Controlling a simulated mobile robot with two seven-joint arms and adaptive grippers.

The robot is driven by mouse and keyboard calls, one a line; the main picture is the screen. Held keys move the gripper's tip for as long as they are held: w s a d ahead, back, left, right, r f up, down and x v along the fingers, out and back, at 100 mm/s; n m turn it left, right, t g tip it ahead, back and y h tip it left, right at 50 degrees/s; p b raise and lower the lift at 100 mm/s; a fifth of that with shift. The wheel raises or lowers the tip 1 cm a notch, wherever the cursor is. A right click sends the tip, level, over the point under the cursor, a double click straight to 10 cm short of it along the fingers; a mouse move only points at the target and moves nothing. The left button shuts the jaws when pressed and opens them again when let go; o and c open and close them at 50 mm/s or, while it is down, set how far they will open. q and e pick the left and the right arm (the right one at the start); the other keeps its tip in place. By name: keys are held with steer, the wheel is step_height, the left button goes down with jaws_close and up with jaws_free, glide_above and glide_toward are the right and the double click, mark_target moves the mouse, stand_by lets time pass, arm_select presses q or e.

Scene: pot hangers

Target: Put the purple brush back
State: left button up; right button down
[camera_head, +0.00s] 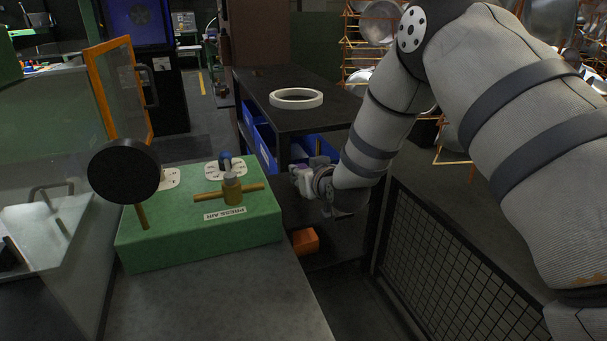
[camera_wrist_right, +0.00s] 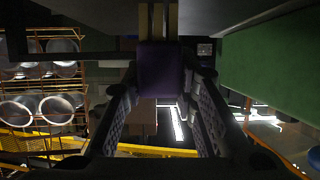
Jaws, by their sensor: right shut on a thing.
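The purple brush (camera_wrist_right: 160,70) shows in the right wrist view as a dark purple block between the fingers, with pale brown strips at its upper end. My right gripper (camera_wrist_right: 163,85) is shut on it. In the head view my right gripper (camera_head: 308,178) is beside the right end of the green press box, low in front of the dark table. The brush is too small and too hidden by the gripper to make out clearly there. My left gripper is not in view.
The green box (camera_head: 150,245) with a gauge (camera_head: 124,171) and a valve (camera_head: 230,188) is left of my right gripper. A dark table (camera_head: 335,112) bearing a white ring (camera_head: 296,98) stands behind. An orange block (camera_head: 305,241) lies below; a mesh fence (camera_head: 440,265) is at right.

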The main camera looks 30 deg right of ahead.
steer(key=c, duration=1.3)
jaws_free()
steer(key=shift+s+r, duration=0.1)
steer(key=shift+r, duration=0.15)
steer(key=p+v, duration=0.3)
steer(key=v, duration=0.8)
steer(key=s+a+f+n+g+y, duration=0.1)
steer(key=s+a+f+g, duration=0.3)
steer(key=s+f, duration=0.6)
steer(key=s+a+f+n+g+y, duration=0.1)
steer(key=s+a+f+g, duration=0.25)
steer(key=s+f, duration=0.65)
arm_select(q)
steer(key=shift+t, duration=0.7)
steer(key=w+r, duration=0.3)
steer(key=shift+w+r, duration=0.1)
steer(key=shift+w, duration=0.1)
arm_select(e)
steer(key=s+a+f+g, duration=0.2)
steer(key=s+f+g, duration=0.1)
steer(key=s, duration=0.8)
steer(key=s+a+f+g+y, duration=0.1)
steer(key=s+f+g, duration=0.3)
steer(key=s, duration=0.6)
steer(key=shift+s+a+f+g, duration=0.15)
steer(key=shift+s+a+g, duration=0.25)
steer(key=shift+a, duration=0.3)
